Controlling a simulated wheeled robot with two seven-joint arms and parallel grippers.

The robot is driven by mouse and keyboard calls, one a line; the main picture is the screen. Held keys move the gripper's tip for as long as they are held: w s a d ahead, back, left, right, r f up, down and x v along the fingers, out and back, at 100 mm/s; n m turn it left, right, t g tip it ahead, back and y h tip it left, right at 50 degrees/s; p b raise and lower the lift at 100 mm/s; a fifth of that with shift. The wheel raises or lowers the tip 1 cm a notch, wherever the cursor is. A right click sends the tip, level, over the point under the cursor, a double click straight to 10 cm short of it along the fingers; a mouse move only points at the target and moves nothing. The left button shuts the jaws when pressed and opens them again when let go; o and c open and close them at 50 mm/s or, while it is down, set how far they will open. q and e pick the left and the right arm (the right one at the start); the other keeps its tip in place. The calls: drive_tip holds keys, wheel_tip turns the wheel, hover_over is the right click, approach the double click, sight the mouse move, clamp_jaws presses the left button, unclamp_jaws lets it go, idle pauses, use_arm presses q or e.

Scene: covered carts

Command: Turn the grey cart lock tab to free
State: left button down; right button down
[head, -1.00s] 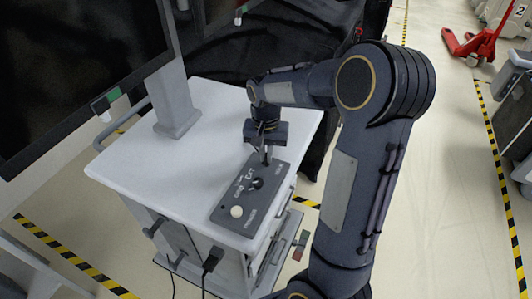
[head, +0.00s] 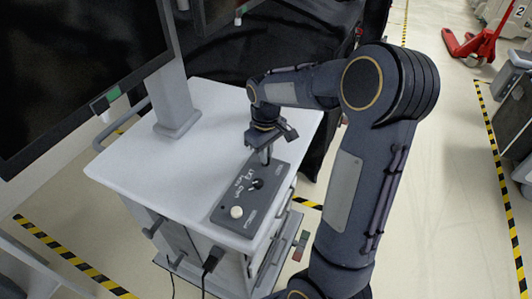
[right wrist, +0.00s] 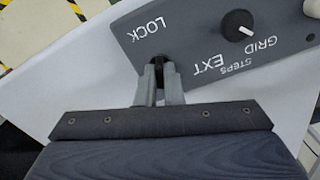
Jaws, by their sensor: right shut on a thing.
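The grey cart (head: 215,104) has a white top and a dark grey control panel (head: 224,214) near its front right edge. The panel (right wrist: 204,30) bears the words LOCK, EXT, GRID and STEPS in the right wrist view. My right gripper (head: 266,157) points down at the panel's far end, and also shows in the right wrist view (right wrist: 160,82). It is shut on a small dark lock tab (right wrist: 159,70) beside the LOCK label. The fingers hide most of the tab, so its exact angle is hard to tell. My left gripper is out of view.
A black knob (head: 257,184) and a white round button (head: 237,212) sit on the same panel. A monitor (head: 75,60) on a post (head: 175,105) stands at the cart's left. Dark covered carts (head: 275,45) stand behind.

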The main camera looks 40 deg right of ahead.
drive_tip(key=shift+n, duration=1.9)
drive_tip(key=c, duration=1.6)
unclamp_jaws()
drive_tip(key=shift+o, duration=0.2)
drive_tip(key=shift+r, duration=3.95)
